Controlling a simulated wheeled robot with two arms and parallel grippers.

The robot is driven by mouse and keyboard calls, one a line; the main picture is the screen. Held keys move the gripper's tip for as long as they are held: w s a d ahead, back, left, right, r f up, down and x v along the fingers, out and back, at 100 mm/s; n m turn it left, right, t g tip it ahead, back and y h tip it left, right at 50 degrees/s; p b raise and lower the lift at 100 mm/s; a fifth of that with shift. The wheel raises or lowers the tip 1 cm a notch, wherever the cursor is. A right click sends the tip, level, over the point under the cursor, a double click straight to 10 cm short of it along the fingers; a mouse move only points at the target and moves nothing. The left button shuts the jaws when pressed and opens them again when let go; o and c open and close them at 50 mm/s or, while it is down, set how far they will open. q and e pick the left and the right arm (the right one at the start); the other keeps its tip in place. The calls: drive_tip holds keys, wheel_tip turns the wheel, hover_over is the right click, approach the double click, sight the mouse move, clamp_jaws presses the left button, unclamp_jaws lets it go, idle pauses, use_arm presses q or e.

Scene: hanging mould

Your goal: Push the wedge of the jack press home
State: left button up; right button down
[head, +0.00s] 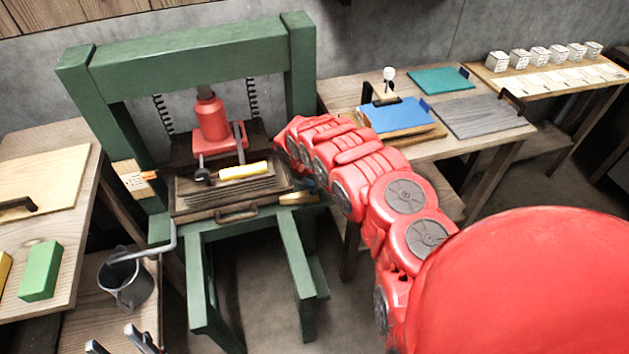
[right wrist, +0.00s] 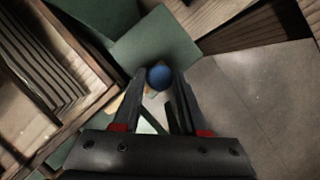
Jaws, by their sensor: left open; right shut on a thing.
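The red jack (head: 211,117) stands upright inside the green press frame (head: 188,60), above a stack of thin plates (head: 228,190). The pale wooden wedge (head: 297,198) shows at the right side of the press, beside the plates. My right arm reaches over it, and its gripper is mostly hidden in the head view. In the right wrist view, my right gripper (right wrist: 160,82) is shut at a round blue knob (right wrist: 159,75), with pale wood partly hidden behind the fingers. How deep the wedge sits cannot be told. My left gripper (head: 120,344) is open and empty at the bottom left.
A side table at left holds a green block (head: 40,271); a grey pot (head: 127,281) stands below it. The right bench carries a blue-topped board (head: 394,116), a grey board (head: 480,115) and a teal mat (head: 440,80). A yellow roller-like bar (head: 243,171) lies on the plates.

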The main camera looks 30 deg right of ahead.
drive_tip(key=c, duration=0.7)
unclamp_jaws()
drive_tip(key=shift+a, duration=0.3)
drive_tip(key=shift+o, duration=1.2)
drive_tip(key=shift+a+r, duration=0.15)
drive_tip(key=shift+r, duration=0.35)
drive_tip(key=p+v, duration=1.3)
drive_tip(key=v, duration=0.3)
drive_tip(key=shift+r, duration=0.15)
